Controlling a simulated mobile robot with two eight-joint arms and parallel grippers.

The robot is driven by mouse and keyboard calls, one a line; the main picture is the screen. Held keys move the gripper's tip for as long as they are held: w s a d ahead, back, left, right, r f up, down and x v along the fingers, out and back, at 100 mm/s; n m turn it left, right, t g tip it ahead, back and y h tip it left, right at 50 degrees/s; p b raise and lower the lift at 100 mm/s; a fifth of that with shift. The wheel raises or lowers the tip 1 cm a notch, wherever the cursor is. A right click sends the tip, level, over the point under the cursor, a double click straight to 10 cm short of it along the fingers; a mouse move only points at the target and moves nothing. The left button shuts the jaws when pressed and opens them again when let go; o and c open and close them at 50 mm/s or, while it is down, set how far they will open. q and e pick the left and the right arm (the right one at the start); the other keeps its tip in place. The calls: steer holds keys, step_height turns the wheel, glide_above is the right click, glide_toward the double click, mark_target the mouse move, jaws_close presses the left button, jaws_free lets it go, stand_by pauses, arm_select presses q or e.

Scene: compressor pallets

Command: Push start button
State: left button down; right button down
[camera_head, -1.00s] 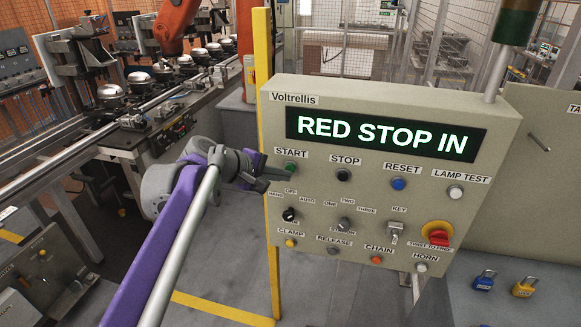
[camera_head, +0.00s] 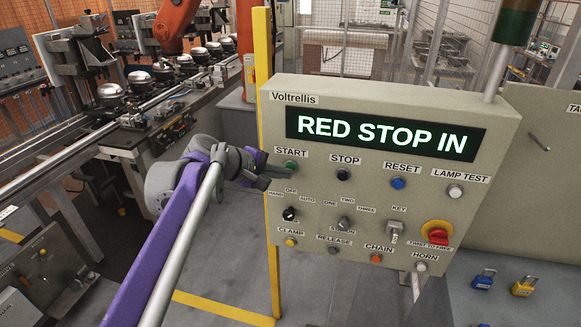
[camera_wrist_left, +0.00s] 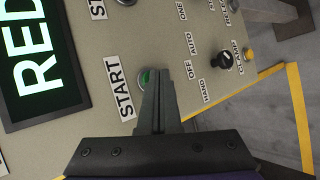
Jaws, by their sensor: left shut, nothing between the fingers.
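The START button (camera_head: 291,166) is a small green button under its label, at the upper left of the beige control panel (camera_head: 300,225). In the left wrist view the green button (camera_wrist_left: 145,77) shows partly behind the fingertips. My left gripper (camera_head: 289,173) is shut and empty, its fingertips pointing at the panel right by the button. The fingers (camera_wrist_left: 158,75) overlap the button's edge in the wrist view; I cannot tell whether they touch it. The display (camera_head: 385,134) reads "RED STOP IN". My right gripper is not in view.
The STOP button (camera_head: 344,174), blue RESET button (camera_head: 398,183) and white LAMP TEST button (camera_head: 455,191) share the row. Knobs, a key switch (camera_head: 394,231) and a red stop knob (camera_head: 438,237) sit below. A yellow post (camera_head: 264,60) stands at the panel's left edge.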

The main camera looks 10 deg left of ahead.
arm_select(q)
steer(key=shift+w, duration=0.15)
steer(key=shift+s, duration=1)
steer(key=s, duration=0.6)
steer(key=shift+a, duration=0.15)
stand_by(0.5)
steer(key=s+a+f+m+g+y, duration=0.1)
steer(key=s+f+m+y, duration=0.2)
steer(key=s+f+m, duration=0.3)
steer(key=s+f+m+g+y, duration=0.2)
steer(key=s+f+m, duration=0.4)
steer(key=s+f, duration=1)
steer(key=shift+a+f+g+y, duration=0.3)
steer(key=shift+a+f+y, duration=0.1)
steer(key=shift+f+y, duration=0.45)
